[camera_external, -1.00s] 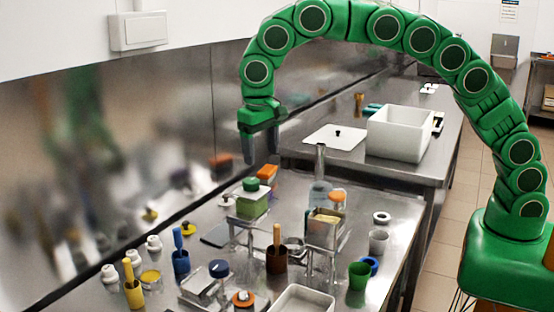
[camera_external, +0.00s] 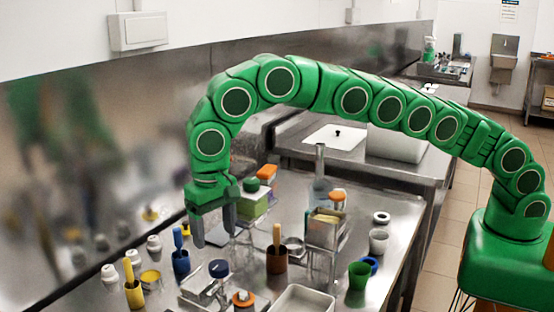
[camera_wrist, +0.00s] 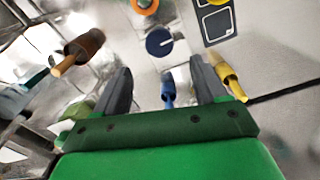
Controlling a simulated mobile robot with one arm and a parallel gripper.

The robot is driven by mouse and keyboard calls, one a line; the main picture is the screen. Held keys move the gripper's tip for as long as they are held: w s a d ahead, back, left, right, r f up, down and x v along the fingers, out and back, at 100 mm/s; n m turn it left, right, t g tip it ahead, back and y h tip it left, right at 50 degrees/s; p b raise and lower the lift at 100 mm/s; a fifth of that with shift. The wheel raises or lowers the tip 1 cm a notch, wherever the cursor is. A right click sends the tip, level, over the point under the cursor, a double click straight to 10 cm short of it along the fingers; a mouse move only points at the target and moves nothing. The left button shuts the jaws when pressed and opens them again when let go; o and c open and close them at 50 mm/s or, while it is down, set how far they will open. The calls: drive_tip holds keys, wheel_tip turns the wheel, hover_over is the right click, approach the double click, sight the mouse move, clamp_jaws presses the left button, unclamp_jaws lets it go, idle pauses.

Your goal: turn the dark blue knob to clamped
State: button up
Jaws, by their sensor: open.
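The dark blue knob (camera_external: 219,268) sits on a metal fixture near the front of the steel table. In the wrist view it is a round dark blue disc (camera_wrist: 159,42) with a pale line across it, just beyond and between my fingertips. My gripper (camera_external: 214,236) is open and empty, pointing down above and slightly behind the knob in the external view. Its two dark fingers also show in the wrist view (camera_wrist: 161,66), apart from the knob. The fixture's markings are too small to read.
A blue cup with a blue handle (camera_external: 181,262) stands left of the knob, a brown cup (camera_external: 277,262) right. An orange knob (camera_external: 243,299) is close in front. A yellow cup (camera_external: 134,294), a metal stand (camera_external: 325,235) and a white tray (camera_external: 302,303) crowd the table.

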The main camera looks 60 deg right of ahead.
sight(217, 263)
drive_tip(key=shift+f, duration=3.95)
drive_tip(key=shift+c, duration=0.2)
drive_tip(key=c, duration=1)
